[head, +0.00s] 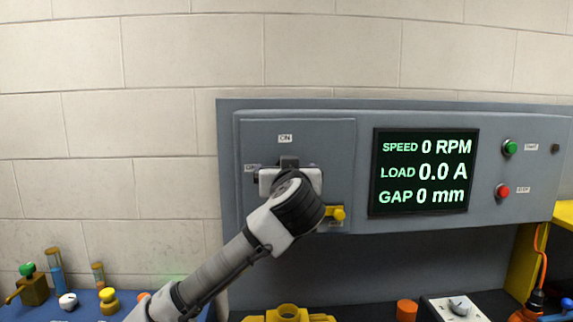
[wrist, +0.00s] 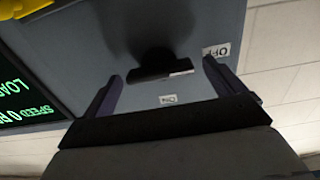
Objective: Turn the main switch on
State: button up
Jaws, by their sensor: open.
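The main switch is a dark knob with a bar handle (wrist: 150,72) on the grey panel, seen in the wrist view. A pale mark lies on the bar's right half, the side toward the OFF label (wrist: 216,50). The bar runs roughly across, not toward the ON label (wrist: 168,99). My gripper (wrist: 161,69) is open, its two fingers on either side of the bar, with a gap visible at each end. In the head view my gripper (head: 289,166) covers most of the switch, below the ON label (head: 285,139) and right of the OFF label (head: 252,168).
The display (head: 425,172) reads 0 RPM, 0.0 A and 0 mm. A green button (head: 510,147) and red button (head: 502,191) are at its right. A yellow part (head: 338,213) sits just below my gripper. Several small objects stand on the bench below.

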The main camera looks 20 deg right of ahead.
jog(key=c, duration=1)
jog(key=shift+f+b, duration=0.1)
jog(key=shift+b, duration=0.3)
jog(key=shift+d+f+m+b, duration=0.15)
jog(key=shift+m+b, duration=0.7)
jog(key=shift+m, duration=3.65)
jog(key=shift+d+m+b, duration=0.1)
jog(key=shift+m+b, duration=0.7)
jog(key=shift+m, duration=3.7)
jog(key=o, duration=1)
